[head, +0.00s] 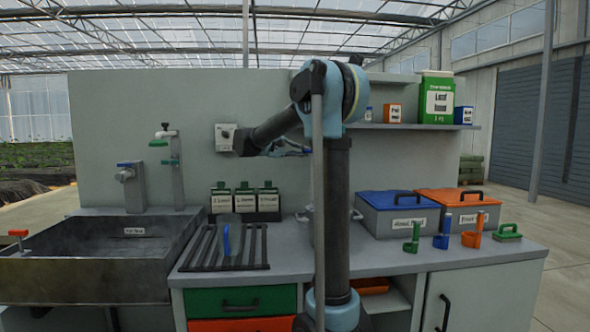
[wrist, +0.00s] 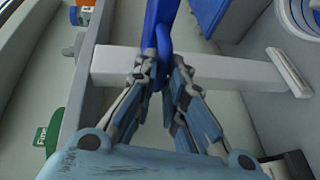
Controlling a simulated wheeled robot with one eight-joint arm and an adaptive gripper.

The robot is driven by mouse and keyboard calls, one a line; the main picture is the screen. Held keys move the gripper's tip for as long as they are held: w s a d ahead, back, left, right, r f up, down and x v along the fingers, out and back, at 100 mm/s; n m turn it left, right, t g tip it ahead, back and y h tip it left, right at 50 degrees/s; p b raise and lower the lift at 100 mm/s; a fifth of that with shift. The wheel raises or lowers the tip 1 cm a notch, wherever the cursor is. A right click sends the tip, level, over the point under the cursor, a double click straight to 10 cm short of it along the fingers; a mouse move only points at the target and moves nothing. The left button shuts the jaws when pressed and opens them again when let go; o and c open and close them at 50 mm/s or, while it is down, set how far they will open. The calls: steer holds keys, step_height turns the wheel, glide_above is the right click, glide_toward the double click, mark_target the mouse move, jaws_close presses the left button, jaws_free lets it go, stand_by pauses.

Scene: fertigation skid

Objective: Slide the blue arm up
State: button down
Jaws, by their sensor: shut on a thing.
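The blue arm (wrist: 162,28) shows in the wrist view as a smooth blue bar coming down from the top edge to my gripper (wrist: 160,75). My gripper's two jointed fingers are closed around its lower end, in front of a pale grey bar that runs across the picture. In the head view my gripper (head: 292,148) is small and partly hidden behind my own arm, close to the grey back panel. The blue arm cannot be made out clearly there.
A shelf (head: 425,126) with boxes is at the right. Below stand a blue-lidded bin (head: 383,222) and an orange-lidded bin (head: 470,218). Several green-topped containers (head: 245,198) stand left of my arm. A sink (head: 85,275) with taps is at the far left.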

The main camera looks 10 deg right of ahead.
step_height(320, 180, up, 7)
stand_by(0.3)
steer(key=shift+w, duration=0.1)
steer(key=c, duration=1.7)
jaws_free()
steer(key=shift+o, duration=0.2)
steer(key=shift+f, duration=0.15)
steer(key=shift+a, duration=0.1)
steer(key=v, duration=1.2)
